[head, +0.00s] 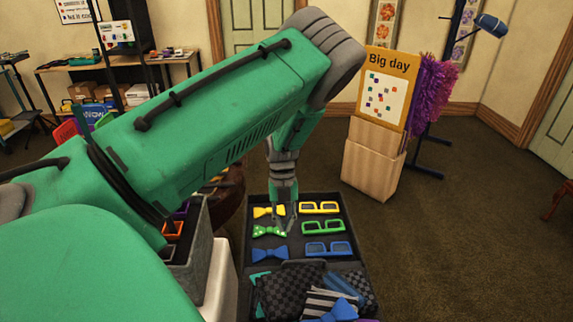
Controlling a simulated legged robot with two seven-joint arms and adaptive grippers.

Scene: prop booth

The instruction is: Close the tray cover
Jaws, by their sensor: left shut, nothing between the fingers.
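A dark tray (340,263) lies open low in front of me. Its far panel holds yellow, green and blue bow ties on the left, the green one being the green bow tie (267,231), and matching glasses frames (323,227) on the right. The near part holds checkered and striped cloth items (290,291) and a blue bow tie (338,311). I cannot tell which part is the cover. My left gripper (284,224) points down over the far panel, between the bow ties and glasses, shut and empty. Contact with the panel is unclear. My right gripper is out of view.
A grey bin (188,262) and a white surface (221,285) stand just left of the tray. A "Big day" board (386,90) on a beige stand (372,165) is beyond it. Open carpet (470,230) lies to the right. My left arm hides much of the left side.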

